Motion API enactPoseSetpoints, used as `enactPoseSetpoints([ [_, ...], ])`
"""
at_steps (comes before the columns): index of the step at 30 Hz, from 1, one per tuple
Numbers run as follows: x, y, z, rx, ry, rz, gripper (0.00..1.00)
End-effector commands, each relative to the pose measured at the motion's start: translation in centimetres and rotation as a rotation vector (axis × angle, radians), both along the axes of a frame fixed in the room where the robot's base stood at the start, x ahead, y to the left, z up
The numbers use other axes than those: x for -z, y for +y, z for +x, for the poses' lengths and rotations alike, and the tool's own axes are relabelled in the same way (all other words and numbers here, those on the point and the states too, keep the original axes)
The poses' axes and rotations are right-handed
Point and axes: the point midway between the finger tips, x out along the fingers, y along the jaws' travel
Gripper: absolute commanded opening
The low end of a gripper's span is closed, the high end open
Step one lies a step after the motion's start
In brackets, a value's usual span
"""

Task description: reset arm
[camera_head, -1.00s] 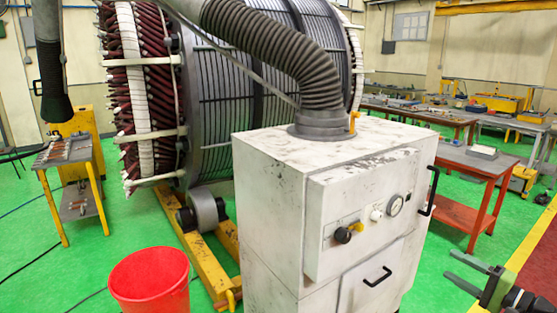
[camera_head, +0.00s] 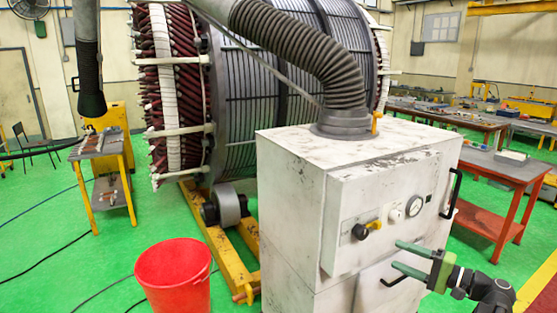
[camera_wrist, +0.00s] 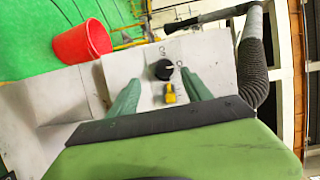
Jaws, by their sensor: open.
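My gripper (camera_head: 412,256) is at the lower right of the head view, in front of the white cabinet (camera_head: 290,200). Its two green fingers are apart, with nothing between them that it holds. In the wrist view, my gripper (camera_wrist: 160,95) has its fingers spread on either side of a black knob (camera_wrist: 164,69) and a yellow switch part (camera_wrist: 170,93) on the cabinet front. Whether the fingers touch the panel cannot be told.
A red bucket (camera_head: 174,280) stands on the green floor left of the cabinet. A large stator (camera_head: 255,90) rests on a yellow frame (camera_head: 205,228) behind. A workbench (camera_head: 500,168) stands at right, a small yellow-legged table (camera_head: 100,146) at left. A ribbed hose (camera_head: 315,50) rises from the cabinet.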

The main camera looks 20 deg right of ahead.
Motion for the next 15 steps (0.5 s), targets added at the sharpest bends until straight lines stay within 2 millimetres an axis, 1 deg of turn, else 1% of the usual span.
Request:
enactPoseSetpoints([
  [1, 0.4, 3.0, 1.9, -0.059, 0.015, -0.009, 0.57],
  [2, 0.8, 4.9, 2.9, -0.095, 0.026, -0.017, 0.57],
  [3, 1.4, 7.7, 4.4, -0.146, 0.048, -0.033, 0.57],
  [5, 2.6, 12.5, 6.3, -0.233, 0.087, -0.067, 0.57],
  [6, 3.6, 15.7, 7.4, -0.290, 0.118, -0.096, 0.57],
  [7, 4.4, 18.2, 8.0, -0.333, 0.141, -0.121, 0.57],
  [8, 5.2, 20.7, 8.6, -0.376, 0.166, -0.149, 0.57],
  [9, 6.4, 24.0, 9.0, -0.434, 0.201, -0.191, 0.57],
  [11, 8.4, 28.9, 9.3, -0.521, 0.254, -0.267, 0.57],
  [12, 9.9, 32.0, 9.2, -0.578, 0.290, -0.324, 0.57],
  [15, 13.4, 38.3, 8.1, -0.701, 0.375, -0.485, 0.57],
])
